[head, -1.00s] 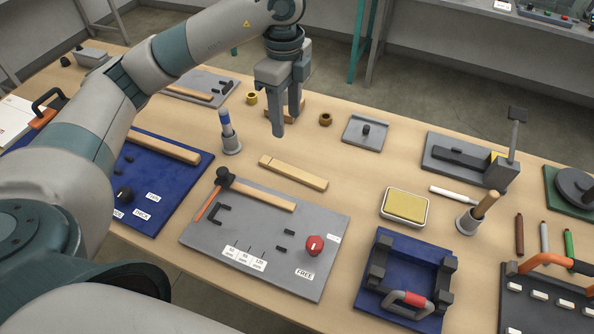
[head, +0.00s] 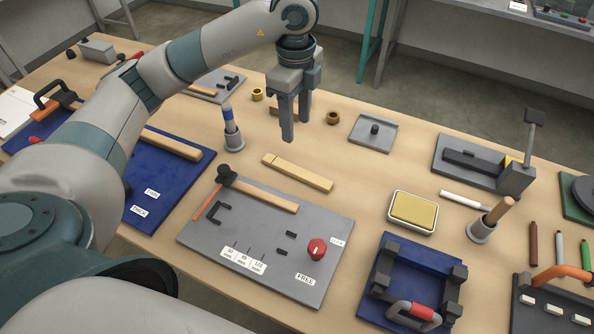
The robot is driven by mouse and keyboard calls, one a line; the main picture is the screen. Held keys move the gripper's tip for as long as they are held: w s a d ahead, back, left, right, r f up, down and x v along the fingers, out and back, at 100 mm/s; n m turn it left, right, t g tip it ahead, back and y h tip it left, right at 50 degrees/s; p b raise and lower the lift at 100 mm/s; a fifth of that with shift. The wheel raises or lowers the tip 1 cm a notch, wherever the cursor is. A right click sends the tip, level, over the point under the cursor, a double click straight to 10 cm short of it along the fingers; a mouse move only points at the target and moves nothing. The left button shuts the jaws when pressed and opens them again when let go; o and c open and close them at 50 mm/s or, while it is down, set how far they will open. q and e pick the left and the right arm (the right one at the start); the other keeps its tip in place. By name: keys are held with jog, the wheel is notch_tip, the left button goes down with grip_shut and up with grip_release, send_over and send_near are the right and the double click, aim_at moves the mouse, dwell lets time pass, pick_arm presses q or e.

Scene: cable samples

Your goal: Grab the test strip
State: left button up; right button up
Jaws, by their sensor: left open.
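I cannot tell for sure which thing is the test strip. A pale wooden strip (head: 298,173) lies flat on the table in the middle of the head view. A slim white stick (head: 465,201) lies farther right. My left gripper (head: 296,128) points down with its fingers apart, beyond the wooden strip and above the far part of the table. It holds nothing, and it is apart from both pieces. My right gripper is not in view.
A grey board (head: 205,236) with a hammer-like tool and red knob (head: 317,249) lies nearer. A cup (head: 233,142) with a blue-banded handle stands left of the strip. A yellow pad (head: 414,208) and blue fixture (head: 372,290) lie right. Bare table surrounds the strip.

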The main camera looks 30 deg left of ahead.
pick_arm(q)
send_near(296, 172)
jog(key=shift+s+f+p, duration=0.1)
jog(key=shift+f+p, duration=0.65)
jog(key=shift+p, duration=0.4)
jog(key=shift+f, duration=0.65)
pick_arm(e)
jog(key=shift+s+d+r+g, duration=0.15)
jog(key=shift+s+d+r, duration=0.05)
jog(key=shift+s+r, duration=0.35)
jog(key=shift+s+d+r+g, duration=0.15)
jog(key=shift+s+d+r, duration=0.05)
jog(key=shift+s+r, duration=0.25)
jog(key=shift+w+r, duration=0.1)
